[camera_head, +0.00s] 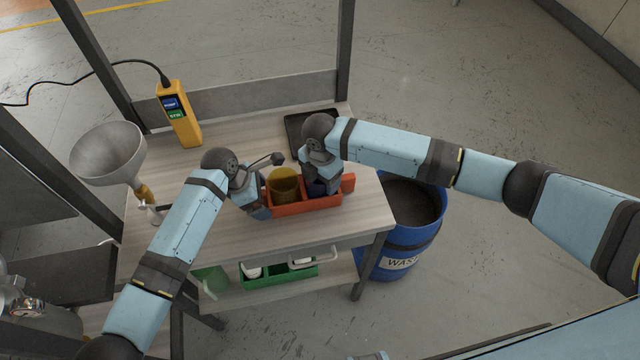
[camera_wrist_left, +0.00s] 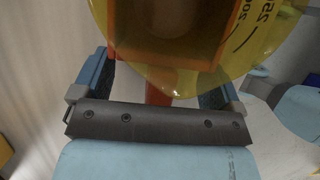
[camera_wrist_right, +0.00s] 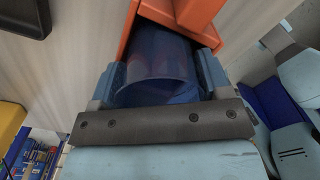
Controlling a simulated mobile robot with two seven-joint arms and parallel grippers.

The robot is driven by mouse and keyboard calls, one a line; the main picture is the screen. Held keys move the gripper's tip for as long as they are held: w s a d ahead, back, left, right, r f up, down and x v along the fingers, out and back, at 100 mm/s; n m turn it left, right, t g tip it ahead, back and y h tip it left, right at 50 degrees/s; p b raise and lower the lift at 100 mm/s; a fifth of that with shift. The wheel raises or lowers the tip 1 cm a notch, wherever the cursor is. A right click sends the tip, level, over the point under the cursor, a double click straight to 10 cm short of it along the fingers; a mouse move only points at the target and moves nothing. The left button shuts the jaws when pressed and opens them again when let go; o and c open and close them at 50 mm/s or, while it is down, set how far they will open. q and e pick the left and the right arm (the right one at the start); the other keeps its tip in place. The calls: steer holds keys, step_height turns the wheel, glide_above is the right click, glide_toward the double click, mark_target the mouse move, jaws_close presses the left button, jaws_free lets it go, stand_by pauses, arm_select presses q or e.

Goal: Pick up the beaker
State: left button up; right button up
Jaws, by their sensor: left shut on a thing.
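A see-through yellow beaker (camera_head: 284,183) with black volume marks stands at the orange-red tray (camera_head: 312,205) on the table. In the left wrist view the yellow beaker (camera_wrist_left: 245,40) reaches down between the fingers, and orange shows through it. My left gripper (camera_head: 256,207) is shut on it from the left. A see-through blue beaker (camera_wrist_right: 158,75) sits at the tray's other end. My right gripper (camera_wrist_right: 160,85) has a finger on each side of it; whether they press on it I cannot tell. In the head view my right gripper (camera_head: 322,178) mostly hides this beaker.
A yellow handheld device (camera_head: 180,118) with a cable and a metal funnel (camera_head: 108,153) stand at the table's left. A dark flat tray (camera_head: 300,122) lies behind the right gripper. A green tray (camera_head: 280,280) is on the lower shelf. A blue waste barrel (camera_head: 405,240) stands at right.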

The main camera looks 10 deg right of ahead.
arm_select(q)
steer(key=o, duration=0.7)
arm_select(e)
step_height(320, 180, up, 10)
